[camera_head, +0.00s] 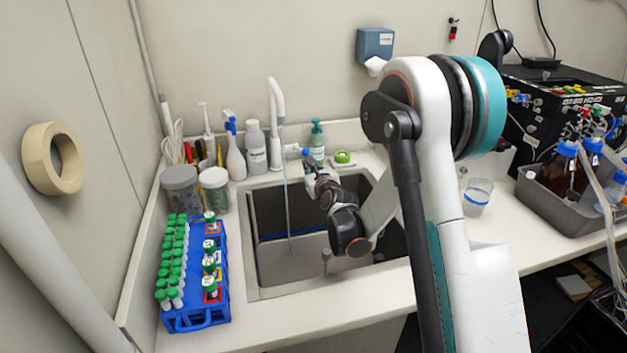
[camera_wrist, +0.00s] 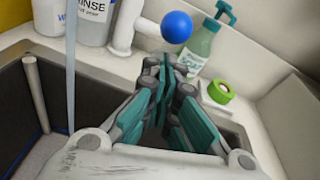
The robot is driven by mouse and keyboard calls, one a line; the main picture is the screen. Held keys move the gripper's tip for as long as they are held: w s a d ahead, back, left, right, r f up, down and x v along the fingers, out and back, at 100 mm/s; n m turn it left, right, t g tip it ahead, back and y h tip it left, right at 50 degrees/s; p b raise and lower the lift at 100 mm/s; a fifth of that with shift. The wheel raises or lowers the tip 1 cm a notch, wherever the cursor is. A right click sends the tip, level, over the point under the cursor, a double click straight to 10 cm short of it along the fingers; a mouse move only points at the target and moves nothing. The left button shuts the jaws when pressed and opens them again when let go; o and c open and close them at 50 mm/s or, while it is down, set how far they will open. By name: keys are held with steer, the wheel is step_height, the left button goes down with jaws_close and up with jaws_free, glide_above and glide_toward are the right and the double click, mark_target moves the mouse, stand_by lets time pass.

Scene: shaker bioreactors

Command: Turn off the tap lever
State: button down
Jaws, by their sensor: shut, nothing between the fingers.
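The white tap (camera_head: 276,122) stands behind the sink, and a thin stream of water (camera_head: 288,205) falls from its spout into the basin. The stream also shows at the left of the wrist view (camera_wrist: 71,70). The tap lever is a short white arm (camera_wrist: 147,27) ending in a blue ball (camera_wrist: 176,27); the ball also shows in the head view (camera_head: 306,152). My gripper (camera_wrist: 165,68) is shut and empty over the sink, with its fingertips just in front of and below the blue ball. I cannot tell whether they touch it.
A green pump bottle (camera_wrist: 202,45) and a green tape roll (camera_wrist: 221,91) stand right of the lever. A rinse bottle (camera_head: 255,148) and a spray bottle (camera_head: 234,152) stand left of the tap. The sink (camera_head: 264,292) lies below my arm. A blue tube rack (camera_head: 192,322) is at left.

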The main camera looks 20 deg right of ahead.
mark_target(308, 153)
steer(key=shift+w+a+r, duration=0.1)
steer(key=shift+w+r, duration=0.2)
steer(key=shift+r, duration=0.15)
steer(key=r, duration=0.1)
steer(key=w+r+p, duration=0.1)
steer(key=r, duration=0.1)
steer(key=shift+r, duration=0.2)
steer(key=shift+f, duration=0.1)
